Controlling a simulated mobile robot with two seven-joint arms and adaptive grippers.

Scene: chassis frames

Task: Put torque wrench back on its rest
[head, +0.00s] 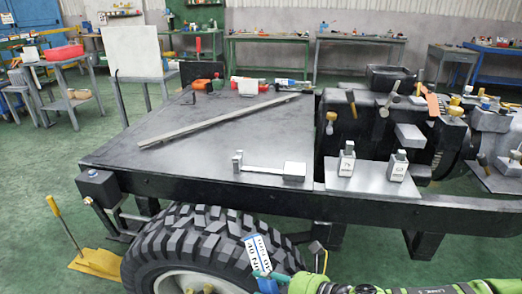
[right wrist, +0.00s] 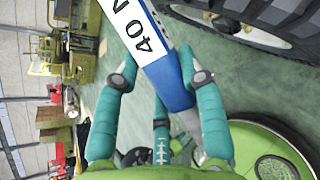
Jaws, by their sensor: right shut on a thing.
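The torque wrench (head: 258,248) has a white label with dark print and a blue section. In the right wrist view the wrench (right wrist: 168,82) shows "40 N" on the label. My right gripper (head: 272,276) is shut on its blue part, with the teal fingers (right wrist: 160,100) around it. It is held in front of the tyre, below the table edge, tilted. A low grey fixture (head: 265,170) on the near part of the black table looks like the rest. It has a small upright post at left and a block at right, with nothing lying on it. My left gripper is not in view.
The black chassis table (head: 200,150) carries a long metal bar (head: 215,122) and several tools at the back. Two small labelled grey blocks (head: 346,160) stand on a plate right of the fixture. A large tyre (head: 200,245) is below the near edge.

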